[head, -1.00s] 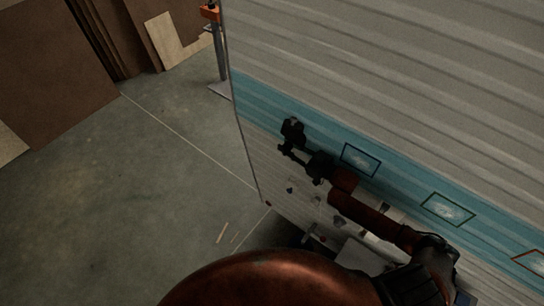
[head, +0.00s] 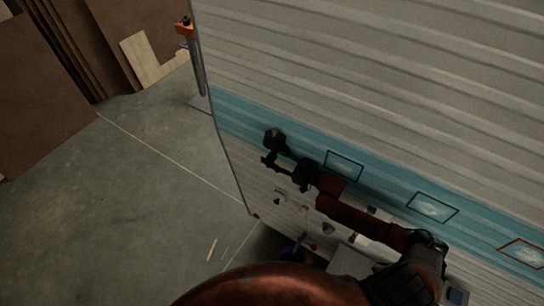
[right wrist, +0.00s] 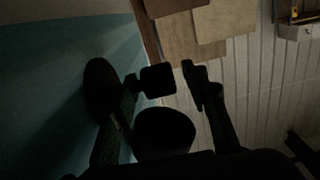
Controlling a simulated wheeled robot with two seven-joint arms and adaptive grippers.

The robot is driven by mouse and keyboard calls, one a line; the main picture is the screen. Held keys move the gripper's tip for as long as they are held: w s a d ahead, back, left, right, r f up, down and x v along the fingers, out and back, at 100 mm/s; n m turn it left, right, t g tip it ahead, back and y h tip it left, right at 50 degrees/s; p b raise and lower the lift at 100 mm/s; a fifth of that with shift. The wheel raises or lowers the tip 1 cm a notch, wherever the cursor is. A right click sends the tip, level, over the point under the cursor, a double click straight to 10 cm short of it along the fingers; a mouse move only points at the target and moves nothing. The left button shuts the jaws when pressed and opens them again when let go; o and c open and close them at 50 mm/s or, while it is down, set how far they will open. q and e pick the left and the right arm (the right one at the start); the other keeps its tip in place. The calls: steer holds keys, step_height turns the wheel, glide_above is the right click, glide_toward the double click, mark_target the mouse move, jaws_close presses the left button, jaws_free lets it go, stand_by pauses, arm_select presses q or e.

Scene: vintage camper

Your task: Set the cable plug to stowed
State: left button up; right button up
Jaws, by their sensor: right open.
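A dark round fitting with a short stem and a blocky end stands out from the blue band of the camper wall in the head view (head: 273,140) and the right wrist view (right wrist: 103,92). It seems to be the cable plug, but it is too dark to tell the plug from its mount. My right gripper (head: 272,158) is open beside the lower side of this fitting. In the right wrist view its fingers (right wrist: 160,98) lie on either side of the blocky end, with no clear grip on it. A dark cylinder (right wrist: 163,130) shows between the finger bases. My left gripper is out of view.
The ribbed camper wall (head: 370,70) runs close beside my right arm. Small framed panels (head: 432,207) line its blue band, with small fittings below. An orange-topped stand (head: 185,27) is past the camper's corner. Open concrete floor (head: 110,210) lies left; boards lean behind.

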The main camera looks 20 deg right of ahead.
steer(key=v, duration=1.2)
